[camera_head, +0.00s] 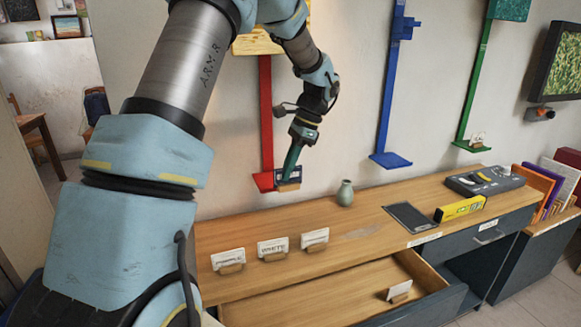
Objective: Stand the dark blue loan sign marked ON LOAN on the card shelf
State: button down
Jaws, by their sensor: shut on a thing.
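My gripper (290,168) points down and is shut on a small dark blue sign (281,174) with a wooden foot. Its lettering is too small to read. The sign appears upright at the red wall bracket's small shelf (262,183), overlapping its right part. I cannot tell whether the foot touches the shelf. A blue bracket's shelf (391,160) is empty. A green bracket's shelf (471,147) holds a small white card (478,139). Nothing in the picture labels any of them as the card shelf.
An open drawer (330,297) holds another white card (399,290).

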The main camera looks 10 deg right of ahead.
jog(key=shift+w+a+f+p, duration=0.1)
jog(key=shift+w+a+f, duration=0.15)
jog(key=shift+w, duration=1.65)
jog(key=shift+w+a+f+p, duration=0.1)
jog(key=shift+w+a+f, duration=0.2)
jog(key=shift+w, duration=1.55)
jog(key=shift+w+a+f+p, duration=0.1)
jog(key=shift+w+a+f, duration=0.15)
jog(key=shift+w, duration=1.65)
jog(key=shift+f+b, duration=0.4)
jog(key=shift+f, duration=0.65)
jog(key=shift+f, duration=0.15)
jog(key=c, duration=0.9)
grip_release()
jog(key=shift+c, duration=0.2)
jog(key=w+d+r+b, duration=0.1)
jog(key=d+r, duration=0.1)
jog(key=d, duration=0.5)
jog(key=d+r+b, duration=0.2)
jog(key=d, duration=0.4)
jog(key=shift+w+d+r, duration=0.35)
jog(key=shift+d, duration=0.05)
